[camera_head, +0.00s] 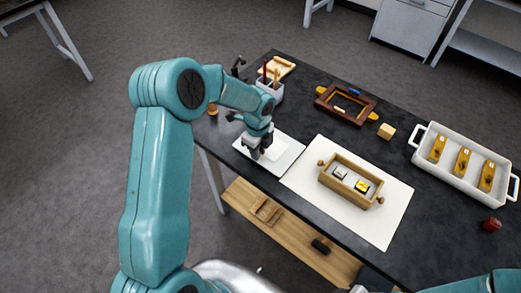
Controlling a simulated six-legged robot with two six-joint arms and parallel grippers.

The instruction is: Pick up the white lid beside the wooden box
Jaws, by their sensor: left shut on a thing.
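My left gripper (258,153) points down over a white square tray (291,160) on the dark table and is shut on the white lid (277,150), a pale flat piece at its fingertips. White on white makes the lid's edges hard to see, and I cannot tell whether it touches the tray. The wooden box (345,190) stands to the right on a white sheet (393,222). It is open, with round knobs at its ends and a silvery and a golden piece inside. My right arm shows only at the bottom right edge; its fingertips are not visible.
A dark wooden frame (359,113) and a small wooden block (386,131) lie behind the box. A white tray (461,186) with golden-topped blocks stands at right, near a red object (491,224). A tool holder (270,91) stands behind my left gripper.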

